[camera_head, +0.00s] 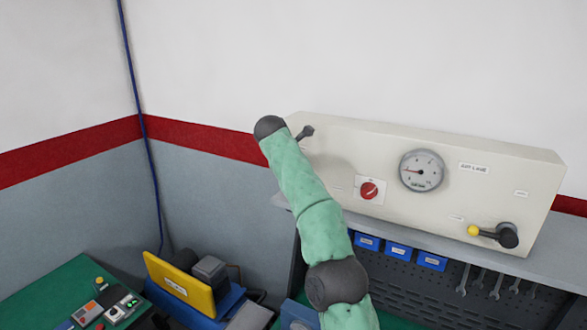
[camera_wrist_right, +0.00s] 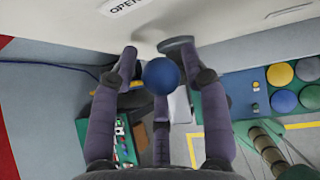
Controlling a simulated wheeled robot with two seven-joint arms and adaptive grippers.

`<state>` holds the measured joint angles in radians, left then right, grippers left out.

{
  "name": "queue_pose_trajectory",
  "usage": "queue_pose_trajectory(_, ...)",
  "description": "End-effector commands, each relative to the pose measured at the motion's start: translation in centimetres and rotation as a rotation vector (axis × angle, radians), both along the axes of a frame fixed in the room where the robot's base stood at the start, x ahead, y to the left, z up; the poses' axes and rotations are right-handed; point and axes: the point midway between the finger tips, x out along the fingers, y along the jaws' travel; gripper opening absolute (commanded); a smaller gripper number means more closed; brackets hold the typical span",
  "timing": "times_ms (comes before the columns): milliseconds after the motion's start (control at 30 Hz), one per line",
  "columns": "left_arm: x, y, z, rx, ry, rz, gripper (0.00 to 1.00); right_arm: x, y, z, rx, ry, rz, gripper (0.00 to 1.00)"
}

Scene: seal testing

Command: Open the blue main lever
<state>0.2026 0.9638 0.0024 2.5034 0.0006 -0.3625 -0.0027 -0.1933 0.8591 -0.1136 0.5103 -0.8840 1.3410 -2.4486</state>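The lever's round blue knob (camera_wrist_right: 162,74) shows in the right wrist view, below a white panel. The fingers of my right gripper (camera_wrist_right: 153,52) are spread around it, with a gap on the left and the right finger very close. Whether any finger touches the knob I cannot tell. The lever's shaft is not clear in this view. In the head view, my green right arm rises in front of the cream panel (camera_head: 470,200) and hides the knob and gripper. A small dark part (camera_head: 305,132) shows at the panel's left end. My left gripper is not in view.
The panel carries a gauge (camera_head: 422,170), a red knob (camera_head: 369,189) and a black lever with a yellow knob (camera_head: 495,234). An "OPEN" label (camera_wrist_right: 123,6) is above the blue knob. Blue bins (camera_head: 398,249) and hanging wrenches are below. A yellow-framed device (camera_head: 180,285) stands lower left.

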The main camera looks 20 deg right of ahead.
Motion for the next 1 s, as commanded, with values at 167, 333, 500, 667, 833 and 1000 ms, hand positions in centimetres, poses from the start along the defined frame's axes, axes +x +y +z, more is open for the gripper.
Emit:
queue_pose_trajectory(167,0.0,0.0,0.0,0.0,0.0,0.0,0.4,-0.1,0.0,0.2,0.0,-0.003,-0.001,0.46)
queue_pose_trajectory(333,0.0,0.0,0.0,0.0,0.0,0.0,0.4,-1.0,0.8,1.5,0.0,-0.004,0.001,0.46)
queue_pose_trajectory(500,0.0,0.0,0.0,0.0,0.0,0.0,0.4,-2.7,2.3,3.8,-0.001,-0.004,0.002,0.46)
queue_pose_trajectory(667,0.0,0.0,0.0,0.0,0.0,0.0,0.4,-4.4,3.8,5.9,0.0,-0.004,0.002,0.46)
queue_pose_trajectory(833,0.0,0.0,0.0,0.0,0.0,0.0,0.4,-5.7,4.9,7.6,-0.001,-0.002,0.001,0.46)
queue_pose_trajectory(1000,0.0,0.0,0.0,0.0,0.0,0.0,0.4,-6.4,5.4,8.4,-0.001,-0.001,0.0,0.46)
